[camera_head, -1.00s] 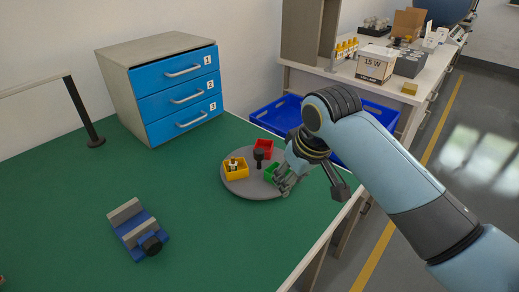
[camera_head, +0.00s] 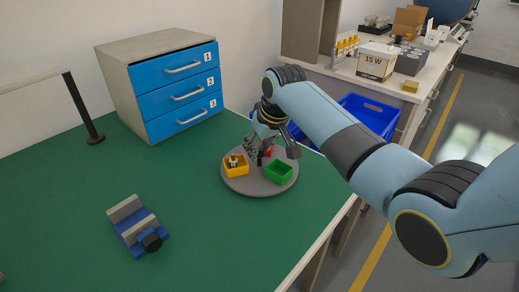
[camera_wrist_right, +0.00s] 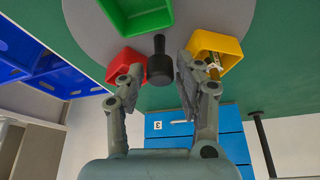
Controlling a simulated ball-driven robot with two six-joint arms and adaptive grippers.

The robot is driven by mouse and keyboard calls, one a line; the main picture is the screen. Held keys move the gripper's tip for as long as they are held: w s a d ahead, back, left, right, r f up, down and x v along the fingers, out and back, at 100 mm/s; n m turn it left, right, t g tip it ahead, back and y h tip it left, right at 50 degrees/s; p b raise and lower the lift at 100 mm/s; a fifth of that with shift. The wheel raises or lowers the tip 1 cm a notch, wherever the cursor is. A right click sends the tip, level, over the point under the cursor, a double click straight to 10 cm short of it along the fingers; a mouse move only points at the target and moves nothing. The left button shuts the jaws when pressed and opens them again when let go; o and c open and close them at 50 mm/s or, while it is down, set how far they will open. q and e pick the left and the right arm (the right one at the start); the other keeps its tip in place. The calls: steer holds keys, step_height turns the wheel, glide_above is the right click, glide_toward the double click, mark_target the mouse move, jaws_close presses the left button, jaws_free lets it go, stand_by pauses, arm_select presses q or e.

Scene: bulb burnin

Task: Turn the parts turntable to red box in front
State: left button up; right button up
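The round grey parts turntable (camera_head: 250,190) stands on the green bench near its right edge. It carries a yellow box (camera_head: 235,171) with small parts at the left, a green box (camera_head: 279,173) at the front right and a red box (camera_head: 269,150) at the back, mostly hidden by my right gripper (camera_head: 270,150). In the wrist view, the black centre knob (camera_wrist_right: 160,62) stands between the spread fingers of that gripper, with gaps showing beside it. The red box (camera_wrist_right: 126,62) is by one finger and the yellow box (camera_wrist_right: 218,45) by the other. My left gripper is out of view.
A cabinet with blue drawers (camera_head: 180,92) stands behind the turntable. A blue and grey fixture (camera_head: 137,225) lies at the front left. A blue crate (camera_head: 368,117) is beyond the bench edge. The bench between fixture and turntable is clear.

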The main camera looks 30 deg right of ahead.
steer(key=shift+w+f, duration=0.1)
steer(key=shift+f, duration=0.2)
jaws_close()
stand_by(0.4)
